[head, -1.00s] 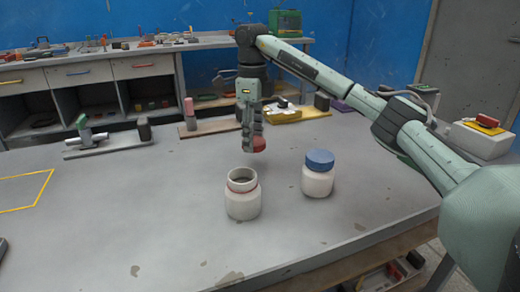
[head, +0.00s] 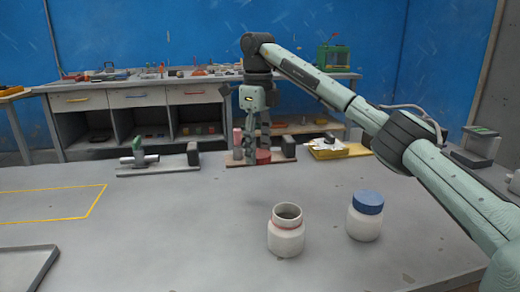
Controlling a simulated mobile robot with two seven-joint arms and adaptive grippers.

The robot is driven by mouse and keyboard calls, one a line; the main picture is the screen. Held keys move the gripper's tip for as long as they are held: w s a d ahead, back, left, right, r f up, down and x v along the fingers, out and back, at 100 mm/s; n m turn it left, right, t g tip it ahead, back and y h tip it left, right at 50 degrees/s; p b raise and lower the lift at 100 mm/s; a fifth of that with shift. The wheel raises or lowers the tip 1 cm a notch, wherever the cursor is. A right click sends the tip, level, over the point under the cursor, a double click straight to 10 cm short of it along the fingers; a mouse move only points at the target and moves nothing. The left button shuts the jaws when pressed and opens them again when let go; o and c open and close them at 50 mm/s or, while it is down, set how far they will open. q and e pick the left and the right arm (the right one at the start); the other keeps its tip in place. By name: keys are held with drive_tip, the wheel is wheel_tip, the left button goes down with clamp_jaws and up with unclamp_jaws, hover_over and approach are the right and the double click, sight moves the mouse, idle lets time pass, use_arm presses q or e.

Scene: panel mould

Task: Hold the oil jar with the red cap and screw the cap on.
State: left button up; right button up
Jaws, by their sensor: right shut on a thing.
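The open white oil jar (head: 286,238) stands upright on the table, with a reddish ring around its neck and its mouth bare. A second white jar (head: 364,224) with a blue cap (head: 368,201) stands to its right. My right gripper (head: 258,146) points down, beyond and slightly left of the open jar. It is shut on the red cap (head: 263,157), which shows at its fingertips, apart from the jar. The fingers partly hide the cap. My left gripper is not in view.
Small fixtures stand along the table's far edge: a grey-green one (head: 139,155), a pink-posted one behind my right gripper, and a yellow tray (head: 328,149). A yellow outline (head: 98,204) marks the left. A dark-edged tray (head: 45,268) lies front left. The middle is clear.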

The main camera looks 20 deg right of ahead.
drive_tip(key=shift+s+a+n, duration=0.15)
drive_tip(key=shift+a+n, duration=0.05)
drive_tip(key=shift+n, duration=0.4)
drive_tip(key=s+a+n, duration=0.4)
drive_tip(key=s+n, duration=0.1)
drive_tip(key=n, duration=0.8)
drive_tip(key=s+a+n, duration=0.4)
drive_tip(key=s+n, duration=0.1)
drive_tip(key=n, duration=0.9)
drive_tip(key=shift+s+a+f, duration=0.2)
drive_tip(key=shift+f, duration=0.05)
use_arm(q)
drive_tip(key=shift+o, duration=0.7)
